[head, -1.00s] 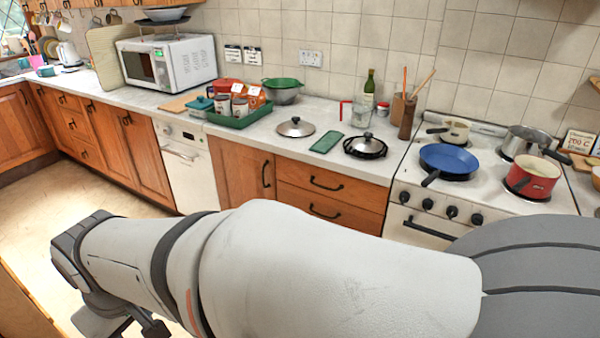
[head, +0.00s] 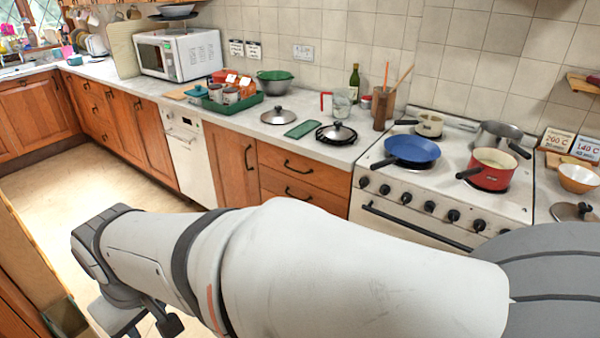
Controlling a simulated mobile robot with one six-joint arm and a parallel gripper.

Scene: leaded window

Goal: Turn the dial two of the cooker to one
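The white cooker (head: 345,205) stands at the right in the head view. Its front panel carries a row of several black dials. The leftmost is at the panel's left end (head: 363,181), and the second from the left (head: 384,189) is beside it. No numbers or pointer marks can be read, so I cannot tell the dials' settings or their numbering. My arm crosses the foreground, well short of the dials in the picture. My gripper is not clearly in view; the arm's far end runs out at the lower left.
A blue pan (head: 412,149), a red pot (head: 492,170) and a steel pot (head: 497,135) stand on the hob. The oven handle (head: 415,226) runs below the dials. The worktop (head: 240,122) holds lids and a green tray (head: 232,104). Floor (head: 120,180) is clear at left.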

